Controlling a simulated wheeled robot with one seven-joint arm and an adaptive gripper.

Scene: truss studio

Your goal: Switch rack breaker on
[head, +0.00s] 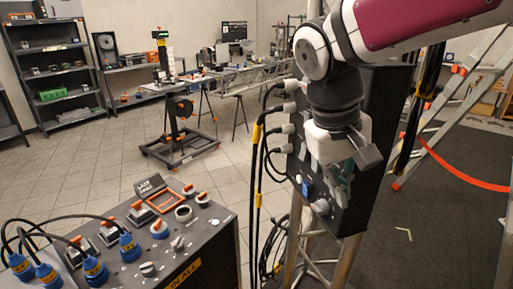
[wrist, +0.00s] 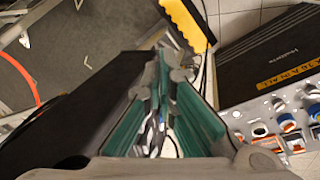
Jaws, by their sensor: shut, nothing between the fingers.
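A tall dark rack box (head: 350,215) stands on metal legs right of centre in the head view. Cable plugs (head: 290,107) line its left side. A small blue part (head: 306,187) and a grey round fitting (head: 320,206) sit low on its face. I cannot tell which part is the breaker or how it is set. My gripper (head: 343,185) is shut and empty, pointing down in front of the box's lower face, and hides part of it. In the wrist view, my gripper's green-lined fingers (wrist: 163,70) fill the centre, with a dark surface to their left.
A console (head: 185,235) with switches, knobs and blue plugs stands at lower left. It also shows at right in the wrist view (wrist: 270,85). Black cables (head: 257,180) hang left of the rack box. A ladder (head: 445,120) and red barrier band (head: 460,175) are at right. Tiled floor is open behind.

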